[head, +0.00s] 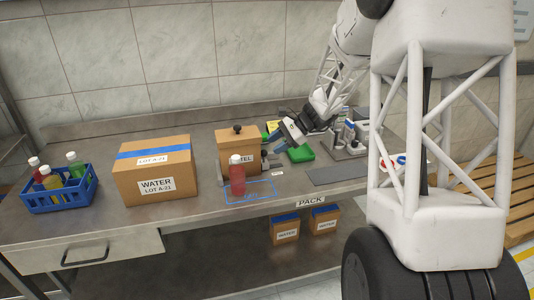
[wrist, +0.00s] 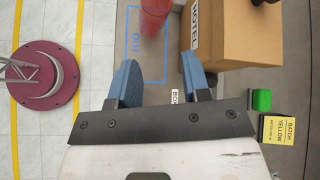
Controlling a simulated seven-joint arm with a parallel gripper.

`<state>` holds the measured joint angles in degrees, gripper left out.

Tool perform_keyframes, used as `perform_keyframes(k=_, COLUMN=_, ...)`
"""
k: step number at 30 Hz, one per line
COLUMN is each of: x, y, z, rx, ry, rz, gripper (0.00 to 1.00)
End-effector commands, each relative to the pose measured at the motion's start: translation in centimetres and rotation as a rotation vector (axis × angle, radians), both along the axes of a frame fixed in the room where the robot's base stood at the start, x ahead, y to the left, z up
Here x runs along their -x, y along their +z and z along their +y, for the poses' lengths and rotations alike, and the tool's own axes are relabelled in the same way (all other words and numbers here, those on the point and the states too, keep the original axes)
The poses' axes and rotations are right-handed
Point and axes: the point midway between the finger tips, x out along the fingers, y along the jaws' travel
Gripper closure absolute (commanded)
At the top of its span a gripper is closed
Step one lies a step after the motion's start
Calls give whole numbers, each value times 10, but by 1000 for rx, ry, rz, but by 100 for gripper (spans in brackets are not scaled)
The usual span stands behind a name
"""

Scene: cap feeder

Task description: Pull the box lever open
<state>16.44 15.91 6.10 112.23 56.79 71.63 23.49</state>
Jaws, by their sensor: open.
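The brown box (head: 232,158) stands on the steel bench, with a black knob (head: 237,129) on its top. A dark and grey part, perhaps the lever, shows at the box's right side (head: 268,154), partly hidden by my gripper. In the wrist view the box (wrist: 230,35) is at the upper right, its label turned sideways. My gripper (head: 282,141) is just right of the box and tilted towards it. In the wrist view its blue fingers (wrist: 160,80) are apart, with only bench between them. The right finger is close to the box; I cannot tell whether they touch.
A red bottle (head: 237,178) stands before the box, at a blue outline (head: 262,190). Left are a WATER carton (head: 153,178) and a blue crate (head: 60,203) of bottles. A green block (head: 300,154) and a metal fixture (head: 346,146) stand to the right.

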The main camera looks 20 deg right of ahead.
Motion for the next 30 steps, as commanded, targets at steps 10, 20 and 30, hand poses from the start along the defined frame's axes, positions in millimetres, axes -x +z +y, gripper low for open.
perform_keyframes(k=10, x=-63, y=-51, z=-39, rx=-160, ry=-153, rz=87, gripper=57)
perform_keyframes(k=20, x=-100, y=-86, z=-67, rx=-268, ry=-253, rz=136, gripper=57)
perform_keyframes(k=30, x=-105, y=-90, z=-71, rx=-282, ry=-266, rz=142, gripper=57)
